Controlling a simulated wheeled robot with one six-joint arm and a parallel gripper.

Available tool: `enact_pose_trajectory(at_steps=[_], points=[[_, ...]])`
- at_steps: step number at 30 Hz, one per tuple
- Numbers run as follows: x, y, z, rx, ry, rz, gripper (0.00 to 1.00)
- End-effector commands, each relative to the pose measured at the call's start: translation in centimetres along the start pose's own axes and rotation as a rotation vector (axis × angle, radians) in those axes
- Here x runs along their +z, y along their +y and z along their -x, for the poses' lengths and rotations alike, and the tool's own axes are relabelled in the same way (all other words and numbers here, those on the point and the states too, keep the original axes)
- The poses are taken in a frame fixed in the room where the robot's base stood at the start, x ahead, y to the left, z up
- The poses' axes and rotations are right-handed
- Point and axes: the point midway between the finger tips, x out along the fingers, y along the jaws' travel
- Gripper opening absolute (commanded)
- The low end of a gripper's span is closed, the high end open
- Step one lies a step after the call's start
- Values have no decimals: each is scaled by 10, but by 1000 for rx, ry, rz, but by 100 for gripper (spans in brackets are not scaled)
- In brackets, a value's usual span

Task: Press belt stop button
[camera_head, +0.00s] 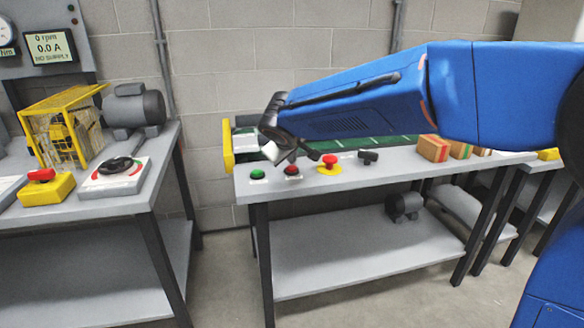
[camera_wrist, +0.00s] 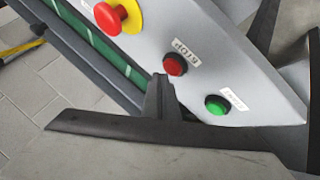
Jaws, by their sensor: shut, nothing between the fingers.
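The belt stop button is a red push button (camera_head: 292,170) on the front edge of the grey bench, between a green button (camera_head: 257,174) and a red mushroom knob on a yellow base (camera_head: 330,164). In the wrist view the red button (camera_wrist: 175,64) has a STOP label (camera_wrist: 187,50) beside it and is fully visible. My gripper (camera_head: 286,156) is shut and empty, just above and behind the red button. In the wrist view its dark tip (camera_wrist: 160,92) appears close beside the red button. I cannot tell whether they touch. The green button (camera_wrist: 216,104) is nearby.
A black selector knob (camera_head: 368,157) is right of the mushroom knob. The green belt (camera_head: 375,143) runs behind the controls, with cardboard boxes (camera_head: 433,148) at its right. The left bench holds a yellow cage (camera_head: 65,125), a motor (camera_head: 133,107) and another red mushroom button (camera_head: 42,176).

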Motion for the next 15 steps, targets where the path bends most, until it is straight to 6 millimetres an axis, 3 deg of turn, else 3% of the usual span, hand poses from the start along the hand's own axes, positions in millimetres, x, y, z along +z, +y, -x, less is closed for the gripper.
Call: enact_pose_trajectory(at_steps=[15], points=[[-12,12,16,0,1,0,0]])
